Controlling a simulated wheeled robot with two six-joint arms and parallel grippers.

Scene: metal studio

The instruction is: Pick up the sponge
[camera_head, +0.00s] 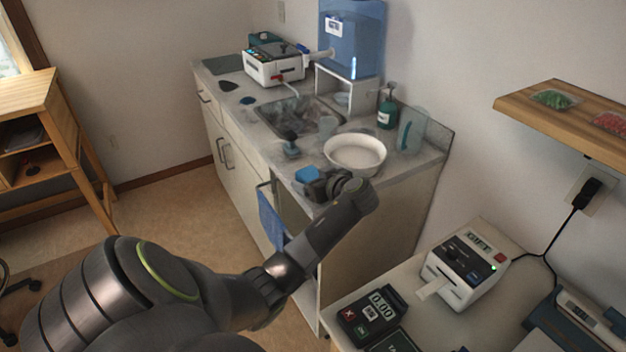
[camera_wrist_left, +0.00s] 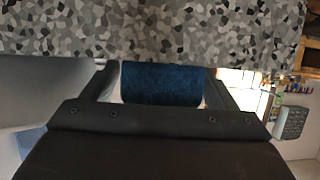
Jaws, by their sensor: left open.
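A blue sponge (camera_head: 306,174) lies near the front edge of the grey counter (camera_head: 340,117), left of a white bowl. My left gripper (camera_head: 312,184) is at the sponge, with my wrist just behind and to the right of it. In the left wrist view the blue sponge (camera_wrist_left: 160,83) shows between the two dark fingers of the left gripper (camera_wrist_left: 162,80). The fingers are apart, one on each side of it. Whether they touch it, I cannot tell. My right gripper is not in view.
The white bowl (camera_head: 355,153) stands close beyond my gripper. A blue towel (camera_head: 271,219) hangs on the cabinet front. A table with a label printer (camera_head: 465,264) is at right.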

